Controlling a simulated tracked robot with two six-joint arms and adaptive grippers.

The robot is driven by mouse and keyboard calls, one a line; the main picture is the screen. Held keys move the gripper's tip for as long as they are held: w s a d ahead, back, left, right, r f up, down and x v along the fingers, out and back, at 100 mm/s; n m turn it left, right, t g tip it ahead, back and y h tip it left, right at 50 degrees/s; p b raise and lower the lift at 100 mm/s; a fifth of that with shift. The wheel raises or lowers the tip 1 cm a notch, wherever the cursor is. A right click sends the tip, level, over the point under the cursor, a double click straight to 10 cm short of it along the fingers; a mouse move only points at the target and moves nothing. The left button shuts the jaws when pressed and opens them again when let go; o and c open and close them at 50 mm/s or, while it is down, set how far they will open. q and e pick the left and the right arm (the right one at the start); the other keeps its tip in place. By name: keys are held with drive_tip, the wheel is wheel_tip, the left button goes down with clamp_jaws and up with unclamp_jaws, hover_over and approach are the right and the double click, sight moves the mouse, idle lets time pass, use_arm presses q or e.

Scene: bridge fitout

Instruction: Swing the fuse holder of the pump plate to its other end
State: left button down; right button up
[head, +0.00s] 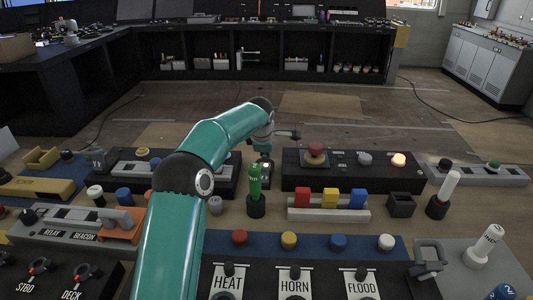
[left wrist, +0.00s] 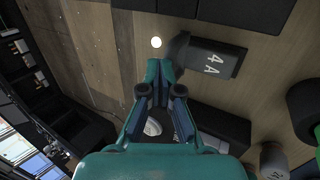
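In the left wrist view a dark grey block marked "4 A" (left wrist: 213,60) lies to the right of my left gripper (left wrist: 160,64). I take it for the fuse holder. Its narrower bent end lies close to the fingertips; I cannot tell if they touch. The fingertips are together, with nothing clearly seen between them. In the head view my left gripper (head: 266,155) points down in the gap between two black panels, just behind a green handle (head: 254,180). The holder is small and mostly hidden there. No pump label is readable. My right gripper is not in view.
Black panels stand left (head: 215,182) and right (head: 350,178) of the gap; the right one carries a red button (head: 315,149). Red, yellow and blue blocks (head: 330,198) stand in front. A white lit spot (left wrist: 156,42) shows just above the fingertips. Wooden surface shows around the holder.

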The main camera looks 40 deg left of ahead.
use_arm(q)
drive_tip(key=shift+s+a+r, duration=0.1)
drive_tip(key=shift+s+r, duration=0.15)
drive_tip(key=shift+r, duration=0.05)
drive_tip(key=v, duration=1.1)
